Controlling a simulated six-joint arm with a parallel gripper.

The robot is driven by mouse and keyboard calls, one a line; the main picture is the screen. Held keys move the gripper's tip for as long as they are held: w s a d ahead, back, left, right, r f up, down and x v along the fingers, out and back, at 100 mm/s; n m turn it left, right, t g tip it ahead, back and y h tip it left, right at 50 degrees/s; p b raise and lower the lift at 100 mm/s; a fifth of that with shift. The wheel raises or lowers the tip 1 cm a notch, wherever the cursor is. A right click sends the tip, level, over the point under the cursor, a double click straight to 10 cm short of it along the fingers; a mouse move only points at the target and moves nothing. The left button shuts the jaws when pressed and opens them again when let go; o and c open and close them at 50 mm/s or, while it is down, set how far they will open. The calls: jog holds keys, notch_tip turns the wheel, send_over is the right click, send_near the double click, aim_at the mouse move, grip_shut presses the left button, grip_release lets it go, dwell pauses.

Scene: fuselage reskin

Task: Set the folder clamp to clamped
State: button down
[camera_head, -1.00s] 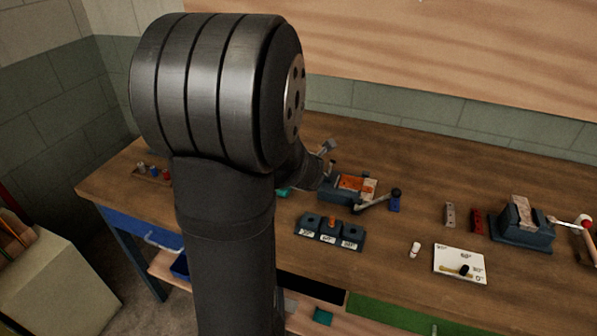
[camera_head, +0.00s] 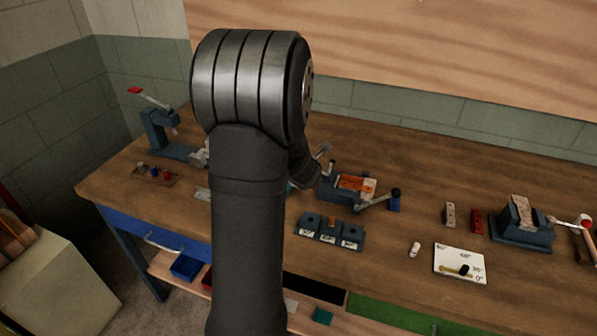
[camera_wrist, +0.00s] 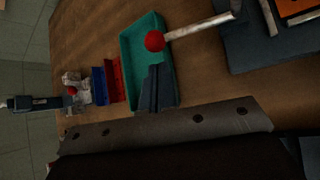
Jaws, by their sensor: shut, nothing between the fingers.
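The folder (camera_head: 338,198) is a dark blue bench fixture with an orange and pale sheet on top, at mid-bench. A long lever with a black knob (camera_head: 396,191) reaches out from its right side. In the wrist view the folder's dark base (camera_wrist: 262,50) is at the upper right. A pale bar with a red ball (camera_wrist: 155,41) sticks out to its left; it looks like the clamp handle. My gripper (camera_wrist: 158,72) is shut and empty, with its tips just below the red ball; contact cannot be told. In the head view my arm hides the gripper.
A teal tray (camera_wrist: 128,50) lies under the fingertips. Left of it are a red block (camera_wrist: 116,80) and a blue block (camera_wrist: 99,86). A press (camera_head: 158,130) stands at the bench's back left. A three-part block (camera_head: 330,232) sits in front of the folder; a vise (camera_head: 522,235) is far right.

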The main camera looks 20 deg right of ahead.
jog(key=shift+x, duration=1.5)
jog(key=shift+s+r+m+t+y, duration=0.1)
jog(key=shift+r+m+t+y, duration=0.25)
jog(key=shift+r+t, duration=0.2)
jog(key=s+d+r+m+t+y, duration=0.2)
jog(key=s+d+r+m+t, duration=0.4)
jog(key=d+m+t, duration=0.1)
jog(key=shift+s+m+t+y, duration=0.4)
jog(key=shift+m+t, duration=0.35)
jog(key=shift+t, duration=0.6)
jog(key=shift+r, duration=0.1)
jog(key=s+d+r, duration=0.3)
jog(key=s+r, duration=0.8)
jog(key=shift+d, duration=0.4)
